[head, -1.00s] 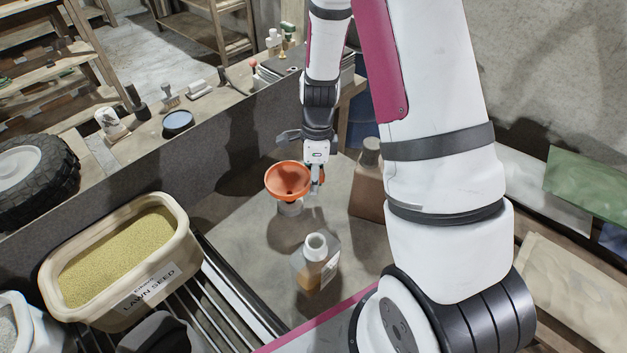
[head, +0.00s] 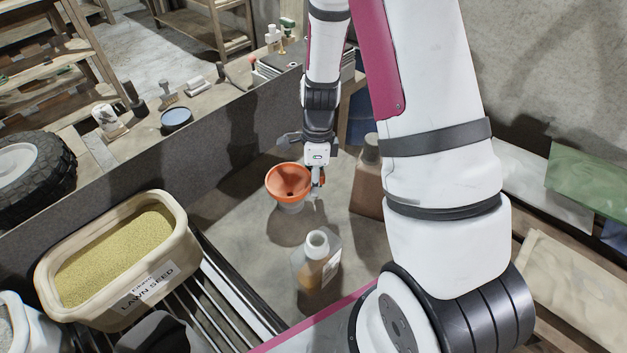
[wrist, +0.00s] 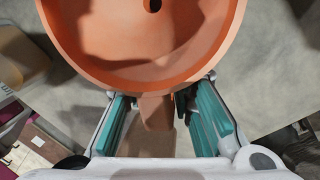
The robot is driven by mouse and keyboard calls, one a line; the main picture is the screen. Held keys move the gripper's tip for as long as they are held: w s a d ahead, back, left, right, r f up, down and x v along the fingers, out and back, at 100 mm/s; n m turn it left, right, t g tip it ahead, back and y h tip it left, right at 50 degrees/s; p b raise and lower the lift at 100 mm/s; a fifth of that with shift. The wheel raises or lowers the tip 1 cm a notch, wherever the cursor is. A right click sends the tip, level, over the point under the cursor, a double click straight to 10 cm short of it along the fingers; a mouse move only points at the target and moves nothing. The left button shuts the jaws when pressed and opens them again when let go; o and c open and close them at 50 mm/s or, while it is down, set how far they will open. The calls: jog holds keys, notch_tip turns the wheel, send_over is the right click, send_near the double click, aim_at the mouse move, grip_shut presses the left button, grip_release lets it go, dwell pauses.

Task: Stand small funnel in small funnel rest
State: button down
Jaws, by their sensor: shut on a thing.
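The small funnel is an orange cone (head: 289,182) in the head view, mouth up and roughly upright. My gripper (head: 318,180) is at its right side, shut on it. In the wrist view the orange funnel (wrist: 145,45) fills the top, with its tab between the teal finger pads of my gripper (wrist: 165,125). A pale round piece (head: 291,206), apparently the small funnel rest, shows just under the funnel in the head view. The funnel hides most of it, so I cannot tell whether the two touch.
A clear bottle (head: 316,262) with a white neck stands in front of the funnel. A brown jug (head: 369,180) stands to the right. A tub of lawn seed (head: 120,262) is at the left. A grey upright panel (head: 150,170) runs behind. Bare worktop lies around the funnel.

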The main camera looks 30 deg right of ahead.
jog(key=shift+f, duration=0.25)
jog(key=c, duration=1.2)
grip_release()
jog(key=shift+c, duration=0.2)
jog(key=shift+r, duration=0.15)
notch_tip(320, 180, up, 12)
jog(key=w+d, duration=0.1)
jog(key=shift+w+d, duration=0.2)
jog(key=s+a+r+n+t, duration=0.3)
jog(key=s+r+n, duration=0.6)
jog(key=r+n, duration=0.1)
jog(key=s+a+r+n+t+h, duration=0.1)
jog(key=s+a+r+n+t, duration=0.2)
jog(key=s+r+n, duration=0.6)
jog(key=a+r+n, duration=0.1)
jog(key=n, duration=0.3)
jog(key=shift+s+h, duration=0.2)
jog(key=shift+h, duration=0.1)
